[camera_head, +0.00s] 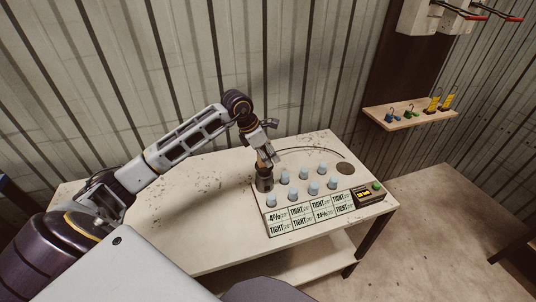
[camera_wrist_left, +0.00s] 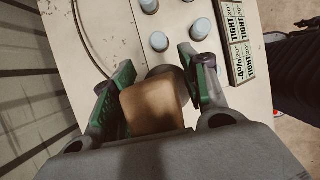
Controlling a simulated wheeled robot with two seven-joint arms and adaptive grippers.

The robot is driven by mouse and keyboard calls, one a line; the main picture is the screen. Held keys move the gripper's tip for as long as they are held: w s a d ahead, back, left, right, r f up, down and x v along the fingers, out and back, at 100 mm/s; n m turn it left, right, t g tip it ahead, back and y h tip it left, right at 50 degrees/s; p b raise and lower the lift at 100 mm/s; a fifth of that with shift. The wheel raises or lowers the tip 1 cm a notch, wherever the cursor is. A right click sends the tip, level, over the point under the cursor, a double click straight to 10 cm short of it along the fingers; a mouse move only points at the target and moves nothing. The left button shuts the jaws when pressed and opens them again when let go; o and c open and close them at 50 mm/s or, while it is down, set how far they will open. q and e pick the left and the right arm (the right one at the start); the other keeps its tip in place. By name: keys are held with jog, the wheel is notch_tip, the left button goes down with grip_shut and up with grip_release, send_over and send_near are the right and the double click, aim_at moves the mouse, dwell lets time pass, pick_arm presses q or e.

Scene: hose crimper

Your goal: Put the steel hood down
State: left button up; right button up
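The steel hood (camera_head: 264,184) is a dark grey cylinder at the left end of the back row of pale blue caps. It stands upright, and any cap under it is hidden. I cannot tell whether its lower rim touches the surface. My left gripper (camera_head: 264,158) is directly above it. In the left wrist view the green-padded fingers (camera_wrist_left: 158,85) are on either side of a brown block (camera_wrist_left: 152,106), which looks like the hood's grip. The dark round hood (camera_wrist_left: 166,71) shows partly behind it. My right gripper is not in view.
Several pale blue caps (camera_head: 304,171) stand in two rows behind a label panel (camera_head: 309,213) reading TIGHT and percentages. A display box (camera_head: 368,194) with a green button is at the right. The table's left part (camera_head: 170,215) is clear. A wall shelf (camera_head: 410,117) holds small coloured items.

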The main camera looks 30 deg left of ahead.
pick_arm(q)
jog(key=shift+r, duration=0.15)
jog(key=shift+s+a+r, duration=0.2)
jog(key=shift+a+r, duration=0.05)
jog(key=shift+r, duration=0.4)
jog(key=v, duration=0.3)
jog(key=shift+s+a+r, duration=0.1)
jog(key=shift+r, duration=0.1)
notch_tip(320, 180, up, 5)
send_over(256, 166)
jog(key=shift+s+r+b, duration=0.3)
jog(key=shift+r+b, duration=0.05)
jog(key=shift+r, duration=0.4)
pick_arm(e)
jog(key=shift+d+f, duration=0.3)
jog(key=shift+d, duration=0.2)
